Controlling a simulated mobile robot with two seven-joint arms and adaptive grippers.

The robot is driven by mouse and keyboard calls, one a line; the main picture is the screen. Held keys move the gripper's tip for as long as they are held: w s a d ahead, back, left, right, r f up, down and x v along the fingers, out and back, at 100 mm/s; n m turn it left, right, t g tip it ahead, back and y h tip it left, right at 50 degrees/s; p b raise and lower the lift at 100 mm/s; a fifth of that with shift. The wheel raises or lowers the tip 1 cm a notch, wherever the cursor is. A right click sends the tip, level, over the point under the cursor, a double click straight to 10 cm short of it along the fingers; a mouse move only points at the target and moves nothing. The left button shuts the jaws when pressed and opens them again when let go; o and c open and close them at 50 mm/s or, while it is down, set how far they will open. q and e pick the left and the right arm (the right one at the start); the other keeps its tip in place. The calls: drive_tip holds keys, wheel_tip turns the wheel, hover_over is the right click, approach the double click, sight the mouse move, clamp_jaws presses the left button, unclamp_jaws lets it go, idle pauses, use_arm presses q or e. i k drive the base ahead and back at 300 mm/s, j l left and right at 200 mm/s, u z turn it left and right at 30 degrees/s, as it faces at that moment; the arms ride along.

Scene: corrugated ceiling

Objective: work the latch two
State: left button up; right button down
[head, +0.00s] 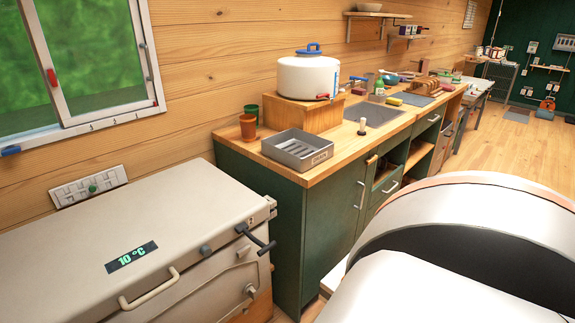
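A pale chest (170,215) with a "10 °C" display stands at the lower left. A dark lever (256,239) sticks out at its front right corner. A small pale fitting (250,291) sits lower on its front, and a pale bar handle (149,290) is at the front edge of its lid. The window (100,60) at the upper left has a red handle (52,77) and a blue piece (10,150) at its lower frame. Neither gripper is in view.
A green cabinet with a wooden counter (335,165) stands right of the chest. It carries a grey tray (297,149), cups (248,126) and a white lidded pot (308,76). Wooden floor (525,150) is open at the right. A large white and dark rounded body blocks the lower right.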

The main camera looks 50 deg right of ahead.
sight(243, 228)
drive_tip(key=l+z, duration=0.15)
drive_tip(key=z, duration=0.3)
drive_tip(key=l+z, duration=0.15)
drive_tip(key=z, duration=0.25)
drive_tip(key=i+l+z, duration=0.1)
drive_tip(key=z, duration=0.35)
